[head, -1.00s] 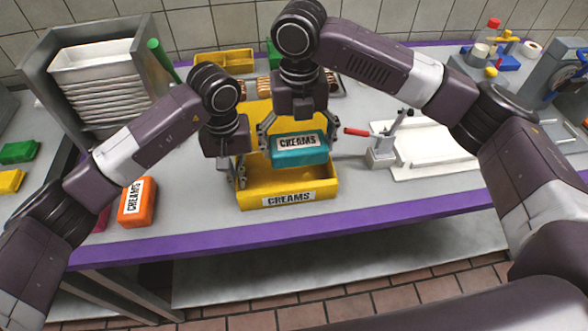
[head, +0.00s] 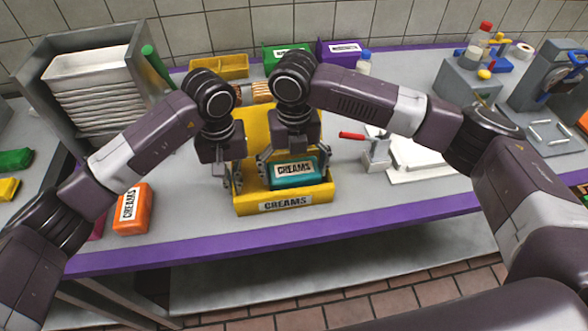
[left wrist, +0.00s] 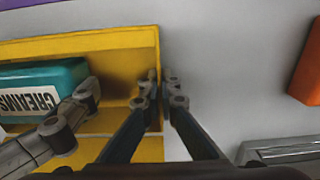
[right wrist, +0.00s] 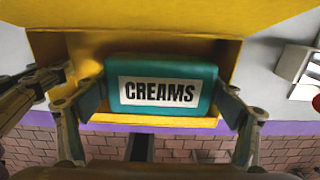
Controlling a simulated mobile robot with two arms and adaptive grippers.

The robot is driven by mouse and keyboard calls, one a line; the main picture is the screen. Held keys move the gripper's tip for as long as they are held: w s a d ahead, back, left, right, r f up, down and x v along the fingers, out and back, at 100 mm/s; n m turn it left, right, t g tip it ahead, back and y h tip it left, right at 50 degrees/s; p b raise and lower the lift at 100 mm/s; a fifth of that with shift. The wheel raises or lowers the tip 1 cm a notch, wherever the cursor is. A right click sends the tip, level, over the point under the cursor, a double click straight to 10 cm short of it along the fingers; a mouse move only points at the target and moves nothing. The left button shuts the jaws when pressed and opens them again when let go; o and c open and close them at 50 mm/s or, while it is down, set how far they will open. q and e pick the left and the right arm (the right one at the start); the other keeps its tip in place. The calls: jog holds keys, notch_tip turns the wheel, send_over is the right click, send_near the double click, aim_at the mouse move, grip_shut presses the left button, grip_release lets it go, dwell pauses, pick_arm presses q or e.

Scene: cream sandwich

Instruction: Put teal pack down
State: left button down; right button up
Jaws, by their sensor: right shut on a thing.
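The teal pack (head: 293,171) has a white CREAMS label and sits low inside the yellow CREAMS box (head: 286,205), behind its front wall. My right gripper (head: 293,165) is shut on the pack, one finger at each side. The right wrist view shows the pack (right wrist: 160,90) level between the fingers; its underside is hidden, so I cannot tell whether it touches the box floor. My left gripper (head: 230,180) is at the box's left wall. In the left wrist view its fingers (left wrist: 159,85) are close together, one on each side of that wall.
An orange CREAMS pack (head: 131,208) lies on the counter to the left. A red-handled device (head: 376,155) and a white board (head: 425,160) stand to the right. Green (head: 285,53) and purple (head: 339,52) boxes are at the back. The purple front edge is near the yellow box.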

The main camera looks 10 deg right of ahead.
aim_at(294, 168)
jog(key=shift+f, duration=0.25)
jog(key=o, duration=1)
jog(key=shift+r, duration=0.15)
notch_tip(294, 168, up, 13)
pick_arm(q)
jog(key=c, duration=2)
grip_release()
